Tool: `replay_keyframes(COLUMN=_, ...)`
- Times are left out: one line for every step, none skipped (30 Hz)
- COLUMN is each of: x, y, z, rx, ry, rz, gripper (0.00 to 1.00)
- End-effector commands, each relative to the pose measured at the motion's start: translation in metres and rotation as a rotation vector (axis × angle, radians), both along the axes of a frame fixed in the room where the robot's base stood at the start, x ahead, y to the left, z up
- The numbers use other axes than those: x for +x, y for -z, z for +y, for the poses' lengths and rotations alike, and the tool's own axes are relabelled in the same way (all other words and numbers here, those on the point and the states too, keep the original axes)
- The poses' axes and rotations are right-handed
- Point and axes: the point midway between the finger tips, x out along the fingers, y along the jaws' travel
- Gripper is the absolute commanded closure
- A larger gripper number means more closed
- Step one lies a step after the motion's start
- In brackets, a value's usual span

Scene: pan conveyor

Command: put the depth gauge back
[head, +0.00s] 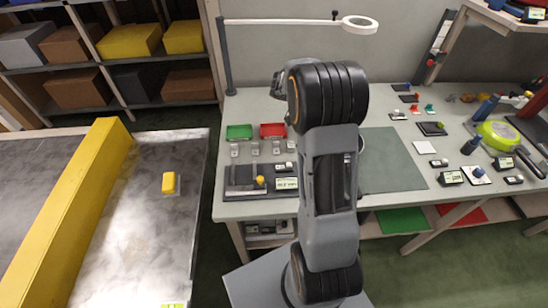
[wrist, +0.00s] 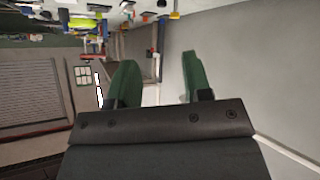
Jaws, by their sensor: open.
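My gripper (wrist: 157,82) shows in the wrist view as two green fingers, spread apart with nothing between them. In the head view my arm stands up in front of the workbench (head: 395,208) and hides part of it; the fingers are not clearly visible there. I cannot tell for sure which item is the depth gauge. Small instruments with displays lie on the bench, among them a display block (head: 287,184) beside a dark plate (head: 243,178) with a yellow knob, and another display block (head: 452,177) on the right.
A green tray (head: 239,132) and a red tray (head: 272,130) sit at the bench's back left. A grey-green mat (head: 390,165) lies bare right of my arm. A lime-green round tool (head: 497,135) lies at right. A conveyor (head: 130,225) with a yellow rail (head: 75,215) is at left.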

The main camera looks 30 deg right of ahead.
Motion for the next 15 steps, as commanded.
replay_keyframes(x=-0.015, y=-0.014, z=0.028, rx=0.064, ry=-0.057, rz=0.057, gripper=0.55)
replay_keyframes(x=-0.025, y=-0.019, z=0.044, rx=0.109, ry=-0.099, rz=0.099, gripper=0.55)
replay_keyframes(x=-0.040, y=-0.024, z=0.066, rx=0.170, ry=-0.163, rz=0.154, gripper=0.55)
replay_keyframes(x=-0.050, y=-0.027, z=0.082, rx=0.214, ry=-0.216, rz=0.192, gripper=0.55)
replay_keyframes(x=-0.061, y=-0.029, z=0.098, rx=0.258, ry=-0.272, rz=0.228, gripper=0.55)
replay_keyframes(x=-0.076, y=-0.031, z=0.120, rx=0.313, ry=-0.351, rz=0.270, gripper=0.55)
replay_keyframes(x=-0.087, y=-0.032, z=0.135, rx=0.351, ry=-0.414, rz=0.299, gripper=0.55)
replay_keyframes(x=-0.097, y=-0.033, z=0.150, rx=0.387, ry=-0.478, rz=0.324, gripper=0.55)
replay_keyframes(x=-0.111, y=-0.034, z=0.169, rx=0.431, ry=-0.565, rz=0.352, gripper=0.55)
replay_keyframes(x=-0.121, y=-0.033, z=0.182, rx=0.461, ry=-0.629, rz=0.369, gripper=0.55)
replay_keyframes(x=-0.130, y=-0.033, z=0.195, rx=0.486, ry=-0.695, rz=0.384, gripper=0.55)
replay_keyframes(x=-0.142, y=-0.032, z=0.210, rx=0.515, ry=-0.777, rz=0.400, gripper=0.55)
replay_keyframes(x=-0.150, y=-0.031, z=0.221, rx=0.534, ry=-0.837, rz=0.408, gripper=0.55)
replay_keyframes(x=-0.157, y=-0.031, z=0.231, rx=0.549, ry=-0.893, rz=0.414, gripper=0.55)
replay_keyframes(x=-0.166, y=-0.030, z=0.242, rx=0.567, ry=-0.963, rz=0.422, gripper=0.55)
